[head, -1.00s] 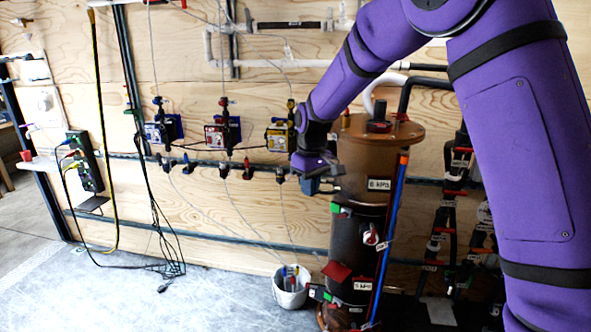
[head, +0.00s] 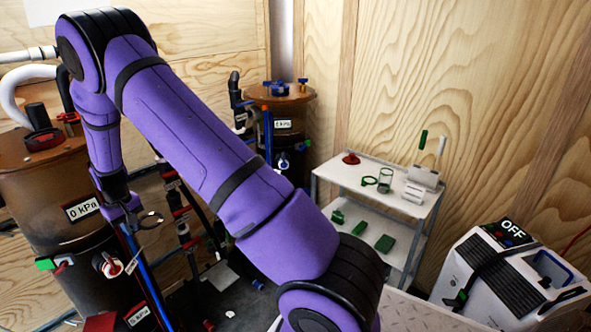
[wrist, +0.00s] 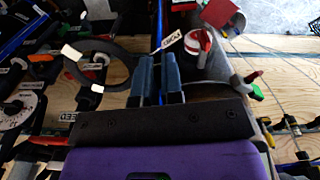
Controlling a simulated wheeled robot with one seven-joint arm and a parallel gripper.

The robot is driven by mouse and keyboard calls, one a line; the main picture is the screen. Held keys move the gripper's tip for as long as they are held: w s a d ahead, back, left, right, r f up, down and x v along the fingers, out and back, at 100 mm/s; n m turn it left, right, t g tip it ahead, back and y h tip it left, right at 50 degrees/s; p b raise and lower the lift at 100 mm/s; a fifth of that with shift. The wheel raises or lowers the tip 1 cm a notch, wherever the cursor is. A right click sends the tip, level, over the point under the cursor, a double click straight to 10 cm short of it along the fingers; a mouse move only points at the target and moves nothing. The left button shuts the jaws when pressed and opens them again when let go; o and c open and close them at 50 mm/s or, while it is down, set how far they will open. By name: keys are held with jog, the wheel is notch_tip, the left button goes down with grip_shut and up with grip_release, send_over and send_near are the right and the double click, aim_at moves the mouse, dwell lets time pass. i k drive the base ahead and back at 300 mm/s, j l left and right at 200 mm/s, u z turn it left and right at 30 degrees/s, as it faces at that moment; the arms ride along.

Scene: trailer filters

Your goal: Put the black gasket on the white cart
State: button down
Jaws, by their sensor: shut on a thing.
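My purple gripper (head: 125,208) is at the left in the head view, in front of the brown tank. It is shut on the black gasket (head: 150,219), a thin ring sticking out to the right of the fingers. In the wrist view my gripper (wrist: 160,82) has its fingers close together, and the gasket (wrist: 84,43) shows to their left; the exact grip point is hard to see. The white cart (head: 335,172) stands at right centre against the wooden wall, well away from the gripper.
A white box marked OFF (head: 490,285) stands right. Brown tanks (head: 40,190) and pipes crowd the left.

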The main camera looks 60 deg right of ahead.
aim_at(342, 171)
jog(key=i+l+z, duration=0.1)
jog(key=i+z, duration=0.15)
jog(key=z, duration=0.15)
jog(key=i+z, duration=0.25)
jog(key=z, duration=0.15)
jog(key=i+z, duration=0.25)
jog(key=z, duration=0.15)
jog(key=i+j+z, duration=0.1)
jog(key=z, duration=0.3)
jog(key=i, duration=0.1)
